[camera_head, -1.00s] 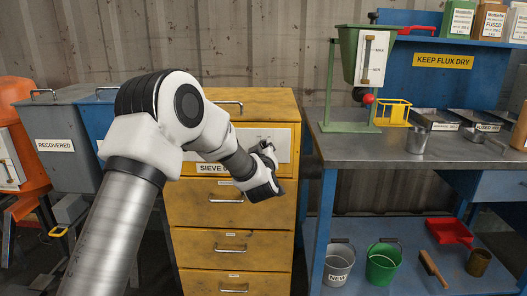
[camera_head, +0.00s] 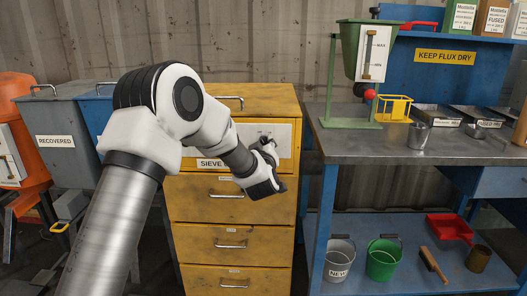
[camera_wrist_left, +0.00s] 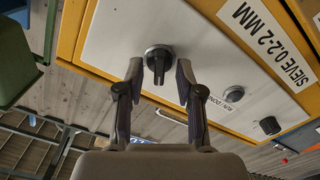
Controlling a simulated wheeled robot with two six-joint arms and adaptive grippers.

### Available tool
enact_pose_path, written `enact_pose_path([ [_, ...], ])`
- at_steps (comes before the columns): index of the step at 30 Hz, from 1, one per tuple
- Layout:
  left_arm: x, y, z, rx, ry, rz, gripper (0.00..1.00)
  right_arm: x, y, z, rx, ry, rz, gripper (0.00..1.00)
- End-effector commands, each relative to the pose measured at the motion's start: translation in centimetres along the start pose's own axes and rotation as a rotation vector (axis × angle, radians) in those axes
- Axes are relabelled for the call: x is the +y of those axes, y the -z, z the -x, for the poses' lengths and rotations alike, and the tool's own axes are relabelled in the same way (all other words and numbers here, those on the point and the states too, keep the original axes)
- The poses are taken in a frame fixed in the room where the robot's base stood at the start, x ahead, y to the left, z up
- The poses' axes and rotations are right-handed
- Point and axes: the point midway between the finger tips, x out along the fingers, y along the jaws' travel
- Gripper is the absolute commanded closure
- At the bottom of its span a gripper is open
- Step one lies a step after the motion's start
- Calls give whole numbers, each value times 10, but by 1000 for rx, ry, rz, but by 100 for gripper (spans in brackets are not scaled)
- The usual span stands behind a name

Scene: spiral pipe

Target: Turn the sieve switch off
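The sieve cabinet is a yellow unit (camera_head: 220,268) with a pale control panel (camera_head: 284,137) and a "SIEVE" label. In the left wrist view a dark rotary switch (camera_wrist_left: 158,58) sits on the panel (camera_wrist_left: 215,60). My left gripper (camera_head: 267,146) is in front of the panel. In the left wrist view the gripper (camera_wrist_left: 159,76) is open, with one finger on each side of the switch. Whether the fingers touch it I cannot tell. In the head view the gripper hides the switch. My right gripper is not in view.
A blue workbench (camera_head: 420,150) with a green hopper (camera_head: 352,50) stands close on the right. Grey and blue bins stand on the left.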

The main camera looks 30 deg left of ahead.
Motion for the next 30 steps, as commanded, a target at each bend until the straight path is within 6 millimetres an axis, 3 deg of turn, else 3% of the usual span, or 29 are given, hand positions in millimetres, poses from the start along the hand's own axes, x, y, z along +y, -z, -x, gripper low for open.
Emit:
enact_pose_path([
  [9, 1, 0, 75, -3, -2, -4, 64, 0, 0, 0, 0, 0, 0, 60],
  [15, 0, 0, 108, -1, -1, -1, 64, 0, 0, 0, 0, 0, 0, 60],
  [30, 0, 0, 113, 0, 0, 0, 64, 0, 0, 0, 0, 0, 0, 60],
])
